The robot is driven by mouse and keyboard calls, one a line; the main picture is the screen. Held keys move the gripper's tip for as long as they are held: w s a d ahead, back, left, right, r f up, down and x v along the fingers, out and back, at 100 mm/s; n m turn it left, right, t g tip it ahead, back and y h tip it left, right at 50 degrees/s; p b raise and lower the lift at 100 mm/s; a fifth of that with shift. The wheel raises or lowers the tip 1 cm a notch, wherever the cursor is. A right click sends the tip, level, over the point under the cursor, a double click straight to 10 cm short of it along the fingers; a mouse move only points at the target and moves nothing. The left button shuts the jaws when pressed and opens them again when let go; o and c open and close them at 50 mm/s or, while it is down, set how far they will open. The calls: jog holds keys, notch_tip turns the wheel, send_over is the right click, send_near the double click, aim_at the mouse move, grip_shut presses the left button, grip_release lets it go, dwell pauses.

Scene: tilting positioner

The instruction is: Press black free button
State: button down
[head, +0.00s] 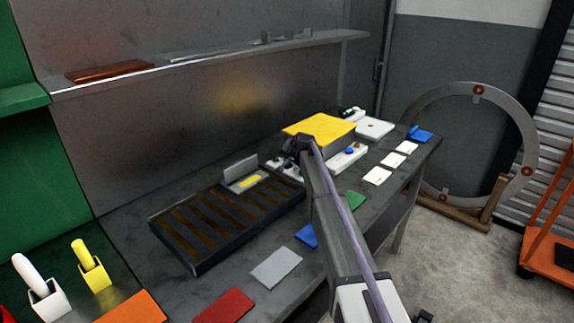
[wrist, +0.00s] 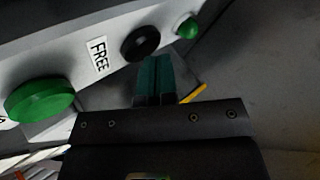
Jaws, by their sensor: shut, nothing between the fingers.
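The black button (wrist: 141,43) sits on a light control box (wrist: 75,50) in the wrist view, just right of a white FREE label (wrist: 97,53). My gripper (wrist: 154,62) is shut and empty, its dark green fingertips together. In the picture the tips are just below and slightly right of the black button; I cannot tell whether they touch it. In the head view my gripper (head: 296,147) is over the white box (head: 290,170) on the bench, and my arm hides part of that area.
A large green button (wrist: 40,100) lies left of the label, and a small green dome (wrist: 188,28) right of the black button.

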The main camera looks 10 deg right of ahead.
jog(key=shift+r, duration=0.1)
jog(key=shift+r+p, duration=0.8)
jog(key=shift+p, duration=0.1)
notch_tip(320, 180, up, 5)
jog(key=p, duration=0.5)
jog(key=shift+r, duration=0.1)
jog(key=s+f+n+g, duration=0.1)
jog(key=s, duration=0.3)
jog(key=s+f+n+g, duration=0.1)
jog(key=s, duration=0.4)
jog(key=s+f+g, duration=0.1)
jog(key=s, duration=0.4)
jog(key=shift+s+a+f+n+g, duration=0.2)
jog(key=shift+f+n+g, duration=0.1)
jog(key=shift+f+n, duration=0.1)
jog(key=s+f+n+g+h, duration=0.1)
jog(key=s+g, duration=0.4)
jog(key=s, duration=3.3)
jog(key=shift+f+n+h, duration=0.35)
jog(key=shift+n+h, duration=0.35)
jog(key=shift+n, duration=0.4)
